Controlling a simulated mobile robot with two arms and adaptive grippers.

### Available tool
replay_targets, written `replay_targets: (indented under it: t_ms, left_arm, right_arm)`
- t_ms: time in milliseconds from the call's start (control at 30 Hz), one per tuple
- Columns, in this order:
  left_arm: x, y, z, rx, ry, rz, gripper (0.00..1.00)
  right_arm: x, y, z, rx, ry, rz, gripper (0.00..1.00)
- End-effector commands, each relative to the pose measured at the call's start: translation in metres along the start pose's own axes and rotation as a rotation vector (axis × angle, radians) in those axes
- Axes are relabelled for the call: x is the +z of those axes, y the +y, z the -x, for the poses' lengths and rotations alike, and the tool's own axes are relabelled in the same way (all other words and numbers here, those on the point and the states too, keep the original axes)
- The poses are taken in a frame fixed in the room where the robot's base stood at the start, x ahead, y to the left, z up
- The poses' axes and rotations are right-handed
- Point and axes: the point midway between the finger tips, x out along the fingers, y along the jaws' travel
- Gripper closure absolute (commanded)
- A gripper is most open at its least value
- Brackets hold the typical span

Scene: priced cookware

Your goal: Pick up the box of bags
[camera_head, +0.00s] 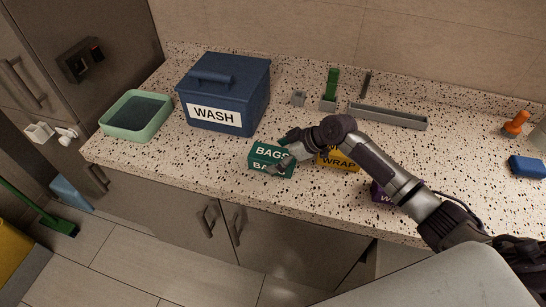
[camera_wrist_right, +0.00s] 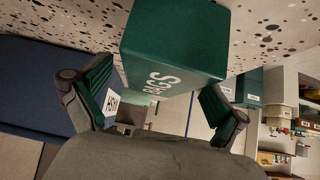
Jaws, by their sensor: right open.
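The box of bags (camera_head: 262,158) is a dark green box with white BAGS lettering, upright near the front of the speckled counter. In the right wrist view the box (camera_wrist_right: 176,45) fills the upper middle, with its lettered face in view. My right gripper (camera_head: 281,154) is at the right side of the box in the head view. In the wrist view its green-padded fingers (camera_wrist_right: 157,85) are spread apart, one toward each side of the box. Whether either finger touches it I cannot tell. My left gripper is not in view.
A yellow WRAP box (camera_head: 340,164) and a purple box (camera_head: 380,192) stand right of the bags, partly hidden by my arm. A blue WASH bin (camera_head: 224,85) and a green tub (camera_head: 115,128) are left. A grey trough (camera_head: 388,116) lies behind.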

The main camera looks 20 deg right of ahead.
Motion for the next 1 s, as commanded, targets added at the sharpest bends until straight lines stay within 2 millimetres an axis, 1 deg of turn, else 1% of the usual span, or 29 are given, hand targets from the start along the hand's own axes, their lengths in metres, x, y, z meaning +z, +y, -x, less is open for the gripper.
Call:
replay_targets:
  t_ms: [33, 100, 233, 333, 533, 933, 1000]
  left_arm:
    - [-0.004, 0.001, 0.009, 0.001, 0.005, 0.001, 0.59]
    - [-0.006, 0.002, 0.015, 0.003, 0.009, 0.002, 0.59]
    - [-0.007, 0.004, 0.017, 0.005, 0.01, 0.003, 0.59]
    - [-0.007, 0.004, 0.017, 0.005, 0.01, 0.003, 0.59]
    - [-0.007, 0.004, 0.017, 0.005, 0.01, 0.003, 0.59]
    - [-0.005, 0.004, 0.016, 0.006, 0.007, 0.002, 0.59]
    - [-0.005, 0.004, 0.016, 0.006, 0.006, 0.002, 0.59]
  right_arm:
    - [-0.007, 0.0, -0.005, -0.002, 0.002, -0.003, 0.02]
    - [-0.009, 0.001, -0.016, -0.002, 0.002, -0.003, 0.02]
    - [-0.007, 0.001, -0.033, -0.002, 0.002, -0.002, 0.02]
    - [-0.006, 0.002, -0.038, 0.0, 0.001, -0.001, 0.02]
    - [-0.005, 0.002, -0.039, 0.001, 0.001, 0.001, 0.02]
    - [-0.004, 0.001, -0.039, 0.0, 0.0, -0.001, 0.69]
    - [-0.004, 0.001, -0.039, -0.001, -0.001, -0.001, 0.7]
